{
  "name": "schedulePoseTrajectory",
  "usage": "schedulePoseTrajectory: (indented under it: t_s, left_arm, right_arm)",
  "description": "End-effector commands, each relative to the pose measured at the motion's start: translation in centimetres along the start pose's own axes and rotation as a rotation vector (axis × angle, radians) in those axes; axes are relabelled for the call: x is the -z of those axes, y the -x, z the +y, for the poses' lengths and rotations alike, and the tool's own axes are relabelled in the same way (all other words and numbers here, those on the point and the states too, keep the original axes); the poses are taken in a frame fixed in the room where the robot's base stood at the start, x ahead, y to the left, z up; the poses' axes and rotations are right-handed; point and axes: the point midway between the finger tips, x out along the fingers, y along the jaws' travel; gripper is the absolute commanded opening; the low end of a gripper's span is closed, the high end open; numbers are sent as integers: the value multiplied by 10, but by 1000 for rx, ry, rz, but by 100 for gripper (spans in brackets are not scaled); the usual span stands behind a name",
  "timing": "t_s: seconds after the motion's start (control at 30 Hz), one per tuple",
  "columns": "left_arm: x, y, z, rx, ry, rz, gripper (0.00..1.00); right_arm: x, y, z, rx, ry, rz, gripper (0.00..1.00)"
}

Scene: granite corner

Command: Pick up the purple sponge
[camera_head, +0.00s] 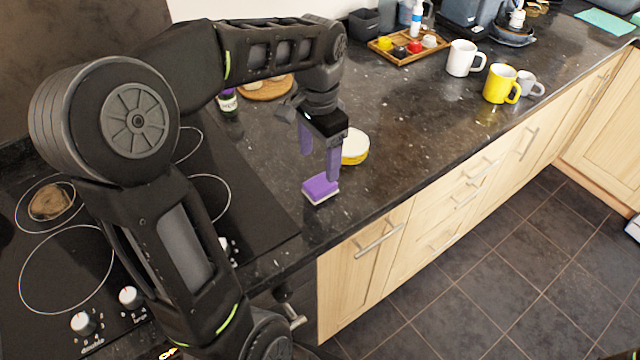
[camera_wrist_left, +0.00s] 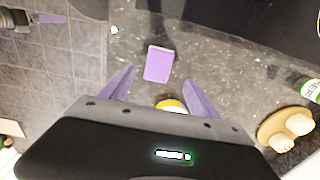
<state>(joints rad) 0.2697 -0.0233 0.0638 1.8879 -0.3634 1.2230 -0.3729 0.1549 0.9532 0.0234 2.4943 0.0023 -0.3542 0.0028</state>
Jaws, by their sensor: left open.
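The purple sponge (camera_head: 320,188) lies on the dark granite counter near its front edge, with a pale layer at its bottom. In the left wrist view the sponge (camera_wrist_left: 159,64) sits ahead of the fingertips, roughly between their lines. My left gripper (camera_head: 320,166) is open and empty, its purple fingers pointing down just above and behind the sponge. In the head view one finger stands close over the sponge's far side; I cannot tell if they touch. In the left wrist view, a purple finger of what looks like my right gripper (camera_wrist_left: 48,18) shows over the floor.
A yellow-and-white round container (camera_head: 355,147) stands just behind the gripper. A cooktop (camera_head: 245,205) lies left of the sponge. White and yellow mugs (camera_head: 500,84) and a wooden tray (camera_head: 408,58) stand farther right. The counter right of the sponge is clear.

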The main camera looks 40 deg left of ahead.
Motion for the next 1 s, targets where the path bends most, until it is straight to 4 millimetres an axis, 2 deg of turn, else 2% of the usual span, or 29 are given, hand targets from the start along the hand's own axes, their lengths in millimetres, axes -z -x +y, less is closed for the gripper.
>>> schedulePoseTrajectory:
  t_s: [0.23, 0.63, 0.9, 1.0]
  left_arm:
    - [-1, -23, 0, -1, 1, -3, 71]
    - [0, -30, 1, -2, 0, -3, 71]
    - [0, -68, 3, -2, 1, -4, 71]
    - [0, -75, 3, -2, 1, -2, 71]
  right_arm:
    - [0, 2, -1, 0, 0, 0, 80]
    - [0, 4, -2, -1, 0, -1, 80]
    - [-1, 12, -4, -4, -2, -3, 80]
    - [-1, 12, -4, -4, -3, -3, 80]
